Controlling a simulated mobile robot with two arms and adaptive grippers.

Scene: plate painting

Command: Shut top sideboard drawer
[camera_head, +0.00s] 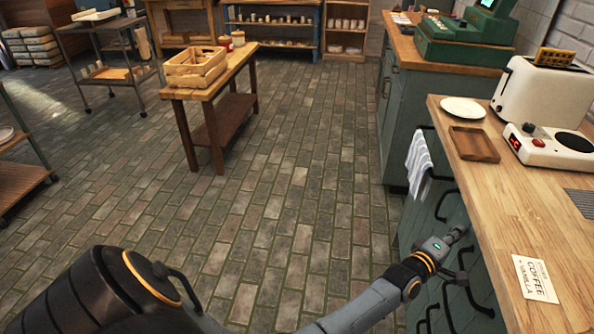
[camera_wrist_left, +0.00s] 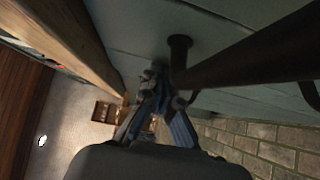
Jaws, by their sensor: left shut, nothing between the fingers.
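The green sideboard (camera_head: 535,215) with a wooden top runs along the right of the head view. Its front has several dark bar handles. My left gripper (camera_head: 457,234) is shut and empty, with its fingertips at the green front just below the worktop edge. In the left wrist view the closed fingers (camera_wrist_left: 158,88) are close to the green drawer front (camera_wrist_left: 135,35), beside the mount of a dark handle (camera_wrist_left: 245,55). I cannot tell whether they touch it, or how far the top drawer stands out. My right gripper is out of view.
On the worktop are a paper card (camera_head: 534,279), a wooden tray (camera_head: 474,144), a white plate (camera_head: 462,108), a hot plate (camera_head: 550,145) and a toaster (camera_head: 540,95). A striped towel (camera_head: 418,163) hangs on the front.

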